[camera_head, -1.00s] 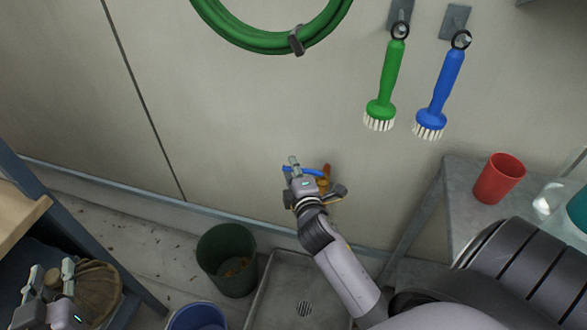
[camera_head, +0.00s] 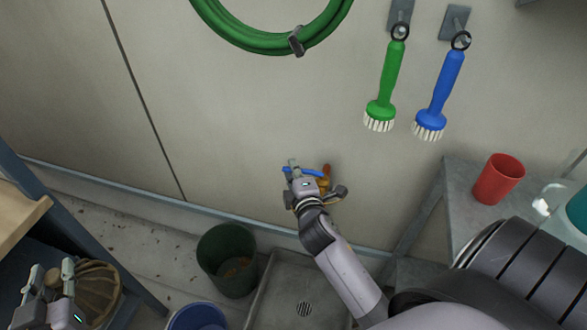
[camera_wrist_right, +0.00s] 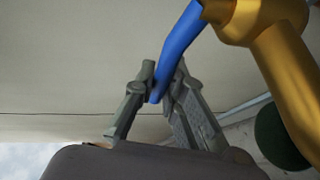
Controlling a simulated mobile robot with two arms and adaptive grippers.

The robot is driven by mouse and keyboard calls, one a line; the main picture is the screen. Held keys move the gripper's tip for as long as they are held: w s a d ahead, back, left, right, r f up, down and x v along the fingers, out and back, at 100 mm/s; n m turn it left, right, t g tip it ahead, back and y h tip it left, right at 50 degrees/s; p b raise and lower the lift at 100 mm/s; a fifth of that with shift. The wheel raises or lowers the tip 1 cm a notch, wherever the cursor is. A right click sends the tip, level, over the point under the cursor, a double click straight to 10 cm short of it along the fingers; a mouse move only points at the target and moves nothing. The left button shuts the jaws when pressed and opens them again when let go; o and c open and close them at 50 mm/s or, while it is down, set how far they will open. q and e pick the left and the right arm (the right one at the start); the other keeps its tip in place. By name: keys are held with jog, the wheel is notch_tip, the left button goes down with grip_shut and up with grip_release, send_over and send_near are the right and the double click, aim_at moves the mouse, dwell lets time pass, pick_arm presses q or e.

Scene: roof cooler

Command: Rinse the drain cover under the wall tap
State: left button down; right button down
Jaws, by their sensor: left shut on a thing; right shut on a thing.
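The tap is brass, low on the wall, with a blue lever handle. In the head view my right gripper (camera_head: 293,168) is at the blue lever (camera_head: 312,173), partly covering the brass tap body (camera_head: 324,182). In the right wrist view the right gripper's fingers (camera_wrist_right: 158,95) are shut on the blue lever (camera_wrist_right: 178,48), beside the large brass tap body (camera_wrist_right: 275,60). My left gripper (camera_head: 52,272) is at the lower left, shut at the edge of a brown ribbed dome, which looks like the drain cover (camera_head: 98,283). The grip itself is partly hidden. No water is visible.
A grey floor basin with a drain grate (camera_head: 304,309) lies below the tap. A dark green bucket (camera_head: 226,260) and a blue bucket (camera_head: 197,318) stand left of it. A shelf frame (camera_head: 80,235) is at left. A red cup (camera_head: 498,179) stands on the right table.

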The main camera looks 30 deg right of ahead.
pick_arm(q)
jog(key=shift+r+p, duration=0.75)
jog(key=shift+r, duration=0.2)
pick_arm(e)
jog(key=shift+s+a+r+n+y, duration=0.15)
jog(key=shift+s+n+y, duration=0.1)
jog(key=shift+n+y, duration=0.2)
jog(key=shift+y, duration=0.25)
jog(key=shift+f, duration=0.2)
jog(key=c, duration=1.6)
grip_release()
jog(key=shift+c, duration=0.2)
jog(key=v, duration=1.2)
jog(key=shift+f, duration=0.2)
jog(key=shift+a, duration=0.1)
